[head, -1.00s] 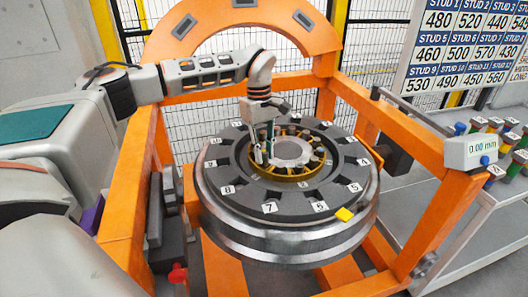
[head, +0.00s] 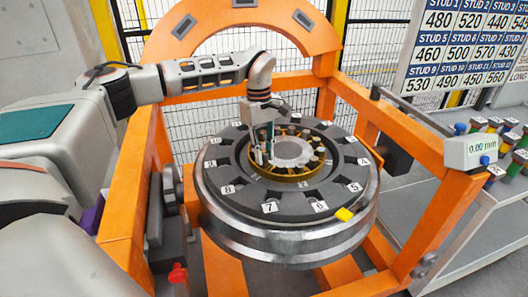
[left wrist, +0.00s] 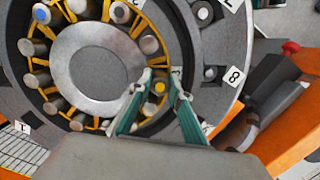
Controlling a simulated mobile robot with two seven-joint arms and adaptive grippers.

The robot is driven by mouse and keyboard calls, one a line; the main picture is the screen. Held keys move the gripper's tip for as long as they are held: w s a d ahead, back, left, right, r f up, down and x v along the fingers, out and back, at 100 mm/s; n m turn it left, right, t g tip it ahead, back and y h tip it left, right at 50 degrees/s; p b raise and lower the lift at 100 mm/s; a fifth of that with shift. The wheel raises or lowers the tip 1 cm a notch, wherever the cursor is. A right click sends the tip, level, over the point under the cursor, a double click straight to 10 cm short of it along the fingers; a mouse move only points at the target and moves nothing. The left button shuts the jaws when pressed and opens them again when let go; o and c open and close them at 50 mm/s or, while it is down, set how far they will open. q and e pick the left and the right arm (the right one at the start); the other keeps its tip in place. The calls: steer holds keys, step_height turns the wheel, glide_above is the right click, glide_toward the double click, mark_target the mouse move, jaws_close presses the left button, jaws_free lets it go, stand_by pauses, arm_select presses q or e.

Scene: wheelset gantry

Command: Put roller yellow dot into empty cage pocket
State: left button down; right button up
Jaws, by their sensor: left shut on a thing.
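The roller with the yellow dot (left wrist: 160,88) shows end-on between the fingers of my left gripper (left wrist: 161,78) in the left wrist view. The gripper is shut on it, over the ring of the yellow cage (left wrist: 44,32). Several other grey rollers stand in the cage, one with a blue dot (left wrist: 41,13). In the head view my left gripper (head: 263,155) points down at the left side of the cage (head: 290,181); the held roller is hard to make out there. I cannot tell whether it sits in a pocket or hangs above one. The empty pocket is not clearly visible. My right gripper is out of view.
The cage lies inside a dark numbered ring (head: 245,198) on a metal wheel (head: 290,247). An orange gantry frame (head: 128,225) surrounds it. A gauge display (head: 480,149) and a trolley with coloured studs (head: 500,195) stand right.

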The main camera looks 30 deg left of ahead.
arm_select(q)
steer(key=shift+f, duration=0.85)
steer(key=c, duration=1.8)
jaws_free()
steer(key=r, duration=0.4)
steer(key=a+r, duration=0.1)
steer(key=r, duration=0.7)
steer(key=shift+w+a, duration=0.15)
steer(key=shift+w, duration=0.1)
